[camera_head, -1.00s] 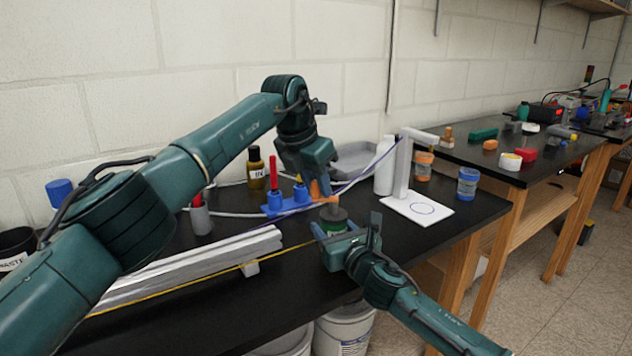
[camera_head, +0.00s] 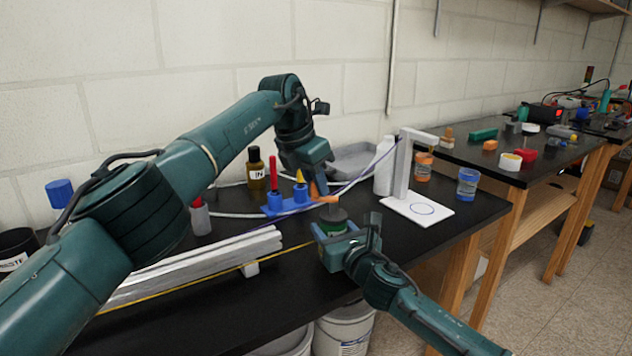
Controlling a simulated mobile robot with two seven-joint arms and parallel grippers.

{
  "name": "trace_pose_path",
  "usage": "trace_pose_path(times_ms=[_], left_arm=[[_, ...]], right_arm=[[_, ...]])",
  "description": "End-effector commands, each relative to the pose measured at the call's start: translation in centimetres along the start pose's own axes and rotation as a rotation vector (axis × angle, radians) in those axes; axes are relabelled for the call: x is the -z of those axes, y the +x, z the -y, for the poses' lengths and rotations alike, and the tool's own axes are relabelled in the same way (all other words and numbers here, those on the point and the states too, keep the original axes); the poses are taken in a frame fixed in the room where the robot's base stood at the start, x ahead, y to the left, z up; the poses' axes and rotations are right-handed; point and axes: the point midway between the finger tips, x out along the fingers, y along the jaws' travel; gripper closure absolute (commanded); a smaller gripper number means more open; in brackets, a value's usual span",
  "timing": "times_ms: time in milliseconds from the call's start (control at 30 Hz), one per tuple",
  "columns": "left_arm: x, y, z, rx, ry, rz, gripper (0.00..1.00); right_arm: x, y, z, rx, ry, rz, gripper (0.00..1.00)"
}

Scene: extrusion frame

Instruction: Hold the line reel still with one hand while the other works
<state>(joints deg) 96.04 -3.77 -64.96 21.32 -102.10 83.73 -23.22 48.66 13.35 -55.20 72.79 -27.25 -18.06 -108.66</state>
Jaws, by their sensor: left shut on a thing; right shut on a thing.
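The line reel (camera_head: 334,219), a small dark green drum, stands near the front of the black bench. A thin yellow line (camera_head: 200,287) runs from near it to the lower left. My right gripper (camera_head: 333,236) is shut around the reel from the front, its jaws hiding the lower part. My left gripper (camera_head: 323,196), with orange fingertips, is just above the reel and shut on a small brownish part at its top. That part is mostly hidden by the fingertips, so its shape is unclear.
Pale extrusion bars (camera_head: 200,265) lie left of the reel. Behind are a blue holder (camera_head: 287,206) with upright tools, a brown bottle (camera_head: 256,170) and a grey tray (camera_head: 358,158). A white stand (camera_head: 430,212) and a blue jar (camera_head: 467,186) are at right.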

Motion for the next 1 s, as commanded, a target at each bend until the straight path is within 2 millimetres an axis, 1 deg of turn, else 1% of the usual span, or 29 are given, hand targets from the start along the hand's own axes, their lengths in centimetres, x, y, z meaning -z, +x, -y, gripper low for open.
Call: trace_pose_path(times_ms=[133,167,400,633,767,867,1000], left_arm=[[0.0,-0.1,0.0,-0.002,0.0,0.001,1.0],[0.0,-0.1,0.0,-0.002,0.0,0.001,0.8],[0.0,-0.1,0.0,-0.002,-0.001,0.001,0.6],[0.0,-0.1,0.0,-0.001,-0.001,0.001,0.6],[-0.1,-0.9,-0.1,-0.002,-0.001,0.003,0.6],[0.0,-2.4,-0.1,-0.004,0.0,0.004,0.6],[-0.1,-5.5,-0.1,-0.005,0.0,0.005,0.6]], right_arm=[[0.1,0.0,0.1,0.002,0.0,-0.002,0.74],[0.1,0.0,0.1,0.002,0.0,-0.002,0.74],[0.1,0.0,0.1,0.002,0.0,-0.002,0.74],[0.1,0.0,0.1,0.002,0.001,-0.002,0.74],[0.1,0.0,0.1,0.002,0.001,-0.002,0.74],[0.1,0.0,0.1,0.002,0.001,-0.002,0.74],[0.1,0.0,0.1,0.002,0.001,-0.002,0.74]])
